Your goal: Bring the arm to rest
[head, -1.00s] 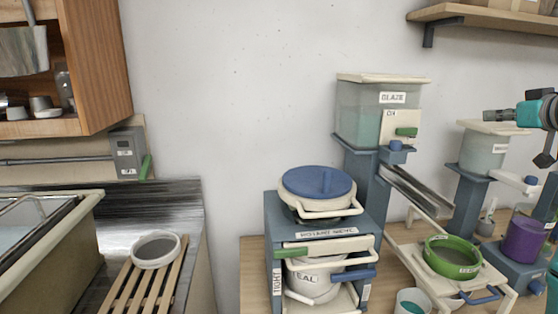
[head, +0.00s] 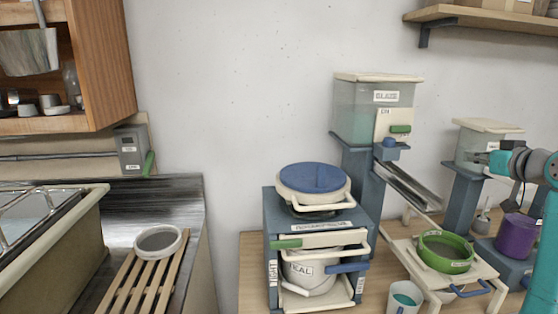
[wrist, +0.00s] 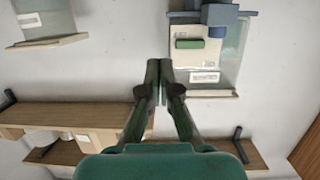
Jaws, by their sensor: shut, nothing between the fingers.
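My gripper (head: 482,158) is at the right of the head view, in front of the right-hand glaze hopper (head: 470,145) and partly covering it. It points left, and my teal arm runs down the right edge. In the wrist view my gripper (wrist: 159,68) has its two dark green fingers together, with nothing held. The wrist picture is upside down. The glaze hopper with the green-handled panel (wrist: 205,60) shows beyond the fingertips, upper right; no contact shows.
A wall shelf (head: 490,22) hangs upper right. Below my gripper are a purple bucket (head: 517,236), a green sieve (head: 445,252) and a white cup with teal glaze (head: 405,299). A blue-lidded pot (head: 316,178) tops a blue stand. The wall between cabinet and hopper is clear.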

